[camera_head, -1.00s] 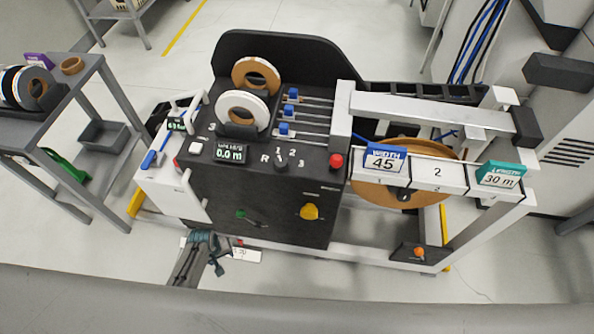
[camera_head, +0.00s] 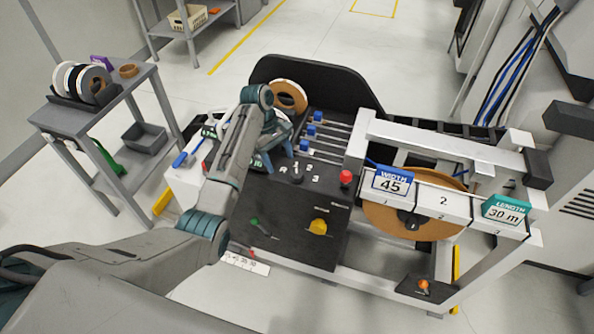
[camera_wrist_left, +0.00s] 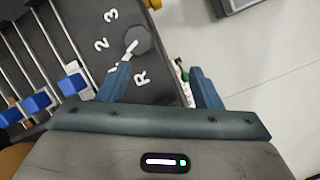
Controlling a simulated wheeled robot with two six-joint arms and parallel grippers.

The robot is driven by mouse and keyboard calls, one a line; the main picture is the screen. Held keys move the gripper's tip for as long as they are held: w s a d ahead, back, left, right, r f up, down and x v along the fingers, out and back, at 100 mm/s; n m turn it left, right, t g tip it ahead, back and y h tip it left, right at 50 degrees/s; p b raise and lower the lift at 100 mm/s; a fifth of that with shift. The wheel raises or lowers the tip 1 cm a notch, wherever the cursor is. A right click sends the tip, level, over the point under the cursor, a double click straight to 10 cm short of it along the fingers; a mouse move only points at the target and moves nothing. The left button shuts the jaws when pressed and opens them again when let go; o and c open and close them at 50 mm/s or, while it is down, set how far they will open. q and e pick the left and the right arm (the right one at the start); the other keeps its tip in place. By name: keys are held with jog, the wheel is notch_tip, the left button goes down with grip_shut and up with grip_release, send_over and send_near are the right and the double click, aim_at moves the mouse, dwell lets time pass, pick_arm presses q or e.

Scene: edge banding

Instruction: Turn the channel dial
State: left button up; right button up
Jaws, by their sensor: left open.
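The channel dial (camera_head: 297,179) is a small dark knob on the black top panel of the machine, with R, 1, 2 and 3 marked around it. In the left wrist view the dial (camera_wrist_left: 139,40) has a white pointer directed toward one of my fingertips; the R, 2 and 3 marks show, the 1 does not. My left gripper (camera_head: 281,160) is open and empty, pointing down above the panel beside the dial. In the left wrist view my gripper (camera_wrist_left: 160,78) has the dial just beyond one fingertip, not between the fingers. My right gripper is not in view.
A red button (camera_head: 346,177) and a yellow knob (camera_head: 319,227) are on the machine near the dial. Blue sliders (camera_head: 311,131) on rods lie behind it. A tape roll (camera_head: 289,95) stands behind my gripper. A grey cart (camera_head: 140,78) is at the left.

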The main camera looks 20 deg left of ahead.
aim_at(297, 173)
pick_arm(q)
jog(key=w+r+n, duration=0.1)
jog(key=w+r, duration=0.2)
jog(key=r, duration=0.1)
jog(key=shift+g+h, duration=0.3)
jog(key=shift+g, duration=0.1)
jog(key=x, duration=0.6)
jog(key=d+x, duration=0.1)
jog(key=x, duration=0.2)
jog(key=shift+d+f, duration=0.15)
jog(key=shift+f, duration=0.5)
jog(key=c, duration=1)
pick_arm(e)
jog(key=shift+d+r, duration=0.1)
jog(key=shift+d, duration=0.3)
